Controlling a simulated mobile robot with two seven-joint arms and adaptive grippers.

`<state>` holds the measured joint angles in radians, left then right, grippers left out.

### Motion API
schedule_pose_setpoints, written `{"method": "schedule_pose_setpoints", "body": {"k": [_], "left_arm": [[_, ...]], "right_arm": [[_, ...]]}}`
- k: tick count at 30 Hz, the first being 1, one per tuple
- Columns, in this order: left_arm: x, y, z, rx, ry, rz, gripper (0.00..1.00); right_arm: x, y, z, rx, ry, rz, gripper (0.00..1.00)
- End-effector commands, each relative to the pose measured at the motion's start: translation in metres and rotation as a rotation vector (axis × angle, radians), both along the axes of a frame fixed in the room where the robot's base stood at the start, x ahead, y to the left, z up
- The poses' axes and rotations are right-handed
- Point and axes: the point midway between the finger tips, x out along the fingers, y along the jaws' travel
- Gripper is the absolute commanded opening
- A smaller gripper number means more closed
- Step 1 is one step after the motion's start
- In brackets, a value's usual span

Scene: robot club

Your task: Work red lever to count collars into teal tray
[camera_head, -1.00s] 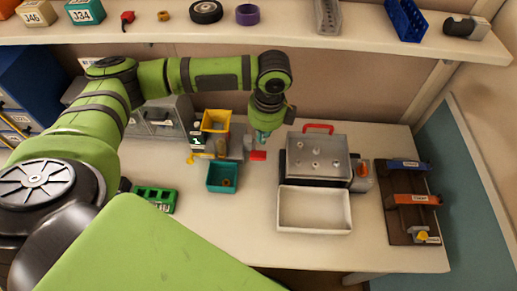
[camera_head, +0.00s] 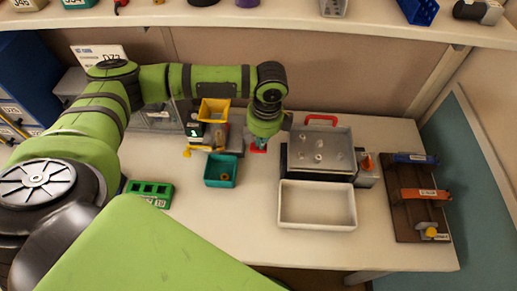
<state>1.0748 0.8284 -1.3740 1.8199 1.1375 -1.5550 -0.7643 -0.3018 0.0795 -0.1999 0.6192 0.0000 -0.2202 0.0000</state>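The feeder has a yellow hopper (camera_head: 214,110) on top and a small dark display (camera_head: 194,131) with a pale mark, perhaps a 1. The teal tray (camera_head: 208,182) stands in front of it, with a brass-coloured collar (camera_head: 225,177) inside. The red lever (camera_head: 259,151) is at the feeder's right side and partly hidden by my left gripper (camera_head: 258,146). That gripper points down at the lever, seemingly at or just above it. Its fingers are too small and covered to tell if they are open. My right gripper is out of view.
A green slotted block (camera_head: 150,188) lies left of the tray. Right are a grey case with a red handle (camera_head: 321,118), a white bin (camera_head: 317,224) and a brown board (camera_head: 404,225) with coloured holders. A shelf (camera_head: 270,21) spans the back. The front table is clear.

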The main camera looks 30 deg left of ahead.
Motion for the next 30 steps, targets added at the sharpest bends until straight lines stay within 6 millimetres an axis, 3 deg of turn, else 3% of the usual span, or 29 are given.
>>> {"method": "schedule_pose_setpoints", "body": {"k": [13,24,30], "left_arm": [[0.000,0.000,-0.004,0.000,0.001,0.000,0.00],[-0.001,0.000,-0.042,0.000,0.003,0.001,0.00],[0.000,0.001,-0.045,0.001,0.001,0.000,0.00]], "right_arm": [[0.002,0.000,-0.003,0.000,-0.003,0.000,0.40],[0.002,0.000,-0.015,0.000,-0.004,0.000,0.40],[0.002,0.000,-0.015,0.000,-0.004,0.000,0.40]]}}
